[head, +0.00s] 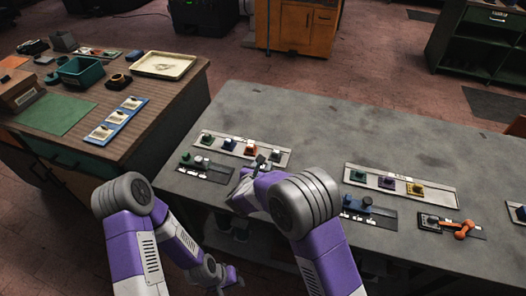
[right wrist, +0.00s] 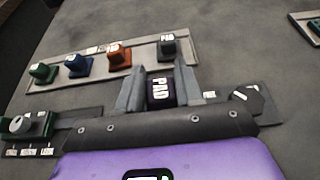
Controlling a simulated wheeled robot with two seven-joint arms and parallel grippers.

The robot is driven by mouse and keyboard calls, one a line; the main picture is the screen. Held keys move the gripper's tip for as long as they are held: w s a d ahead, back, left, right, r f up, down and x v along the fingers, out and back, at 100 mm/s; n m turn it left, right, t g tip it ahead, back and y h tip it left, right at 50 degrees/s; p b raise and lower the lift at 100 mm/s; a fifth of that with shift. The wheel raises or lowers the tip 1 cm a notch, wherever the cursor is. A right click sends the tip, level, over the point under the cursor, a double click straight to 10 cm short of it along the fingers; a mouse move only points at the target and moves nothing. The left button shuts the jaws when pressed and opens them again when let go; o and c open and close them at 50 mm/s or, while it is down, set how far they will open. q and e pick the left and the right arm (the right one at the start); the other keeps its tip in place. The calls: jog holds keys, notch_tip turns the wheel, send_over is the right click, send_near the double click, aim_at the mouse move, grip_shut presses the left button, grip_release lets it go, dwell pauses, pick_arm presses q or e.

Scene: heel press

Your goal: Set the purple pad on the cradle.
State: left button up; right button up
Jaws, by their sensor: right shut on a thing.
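My right gripper (head: 258,163) is over the left dark fixture plate (head: 218,177) on the grey table. In the right wrist view, its grey fingers (right wrist: 159,80) are shut on a dark purple pad (right wrist: 160,92) with a white PAD label. The fingers hide the pad's underside, so I cannot tell whether it touches anything. The plate shows to the left with a green press and grey knob (right wrist: 27,124), and to the right with a dark angular part (right wrist: 246,100). I cannot make out the cradle for sure. My left gripper (head: 234,279) is low, beside the table's front; its jaws are unclear.
A rack (head: 240,158) behind the right gripper holds green, blue, orange and dark grey-green blocks. Another rack (head: 440,199) to the right holds green, purple and yellow blocks, with a blue fixture (head: 358,203) and an orange lever (head: 462,229) in front. Bare table lies between the racks.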

jog(key=shift+f, duration=0.1)
jog(key=shift+s+f+b, duration=0.2)
jog(key=shift+f+b, duration=0.4)
jog(key=shift+f, duration=0.2)
notch_tip(320, 180, down, 2)
jog(key=shift+f+b, duration=0.15)
jog(key=shift+b, duration=0.5)
jog(key=shift+w+f+b, duration=0.1)
jog(key=shift+f+b, duration=0.2)
jog(key=shift+b, duration=0.15)
jog(key=shift+f, duration=0.2)
jog(key=o, duration=1.1)
